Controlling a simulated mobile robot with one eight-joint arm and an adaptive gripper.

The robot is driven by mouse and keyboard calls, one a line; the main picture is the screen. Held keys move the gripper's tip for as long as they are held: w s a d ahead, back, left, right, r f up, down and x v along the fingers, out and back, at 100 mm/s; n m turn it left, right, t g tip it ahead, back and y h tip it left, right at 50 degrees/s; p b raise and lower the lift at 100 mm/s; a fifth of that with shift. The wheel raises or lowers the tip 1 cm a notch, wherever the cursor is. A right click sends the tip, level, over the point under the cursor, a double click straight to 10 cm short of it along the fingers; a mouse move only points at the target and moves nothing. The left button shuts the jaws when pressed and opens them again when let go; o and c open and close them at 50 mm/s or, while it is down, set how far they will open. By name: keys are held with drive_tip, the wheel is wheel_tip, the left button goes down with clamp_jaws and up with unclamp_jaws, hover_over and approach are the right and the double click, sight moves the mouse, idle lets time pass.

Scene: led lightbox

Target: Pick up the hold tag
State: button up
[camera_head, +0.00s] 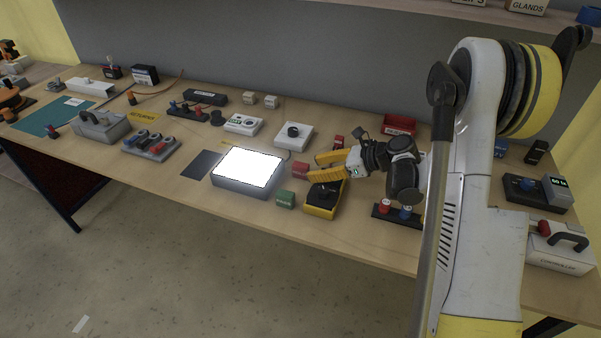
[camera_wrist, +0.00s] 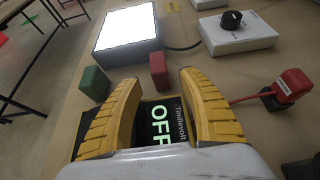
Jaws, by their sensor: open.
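A small red block (camera_head: 300,170), which may be the hold tag, stands on the bench just right of the lightbox; its lettering cannot be read. In the wrist view the red block (camera_wrist: 158,70) is upright, just beyond the gap between my fingertips and not touched. My gripper (camera_head: 313,167) has yellow fingers spread apart and empty; it also shows in the wrist view (camera_wrist: 159,82). A green block (camera_head: 286,199) stands nearer the bench's front edge, and in the wrist view it is left of my left finger (camera_wrist: 94,84).
The lit lightbox (camera_head: 247,171) is left of the red block. A yellow meter (camera_head: 321,208) lies below my gripper; its display reads OFF in the wrist view. A white knob box (camera_head: 294,135) stands behind. A red-capped plug (camera_wrist: 290,88) is to the right.

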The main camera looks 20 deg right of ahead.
sight(309, 168)
drive_tip(key=b+x, duration=0.1)
drive_tip(key=x, duration=0.1)
drive_tip(key=b+x, duration=0.1)
drive_tip(key=x, duration=0.2)
drive_tip(key=shift+w+a, duration=0.2)
drive_tip(key=shift+a, duration=0.1)
drive_tip(key=shift+r, duration=0.1)
clamp_jaws()
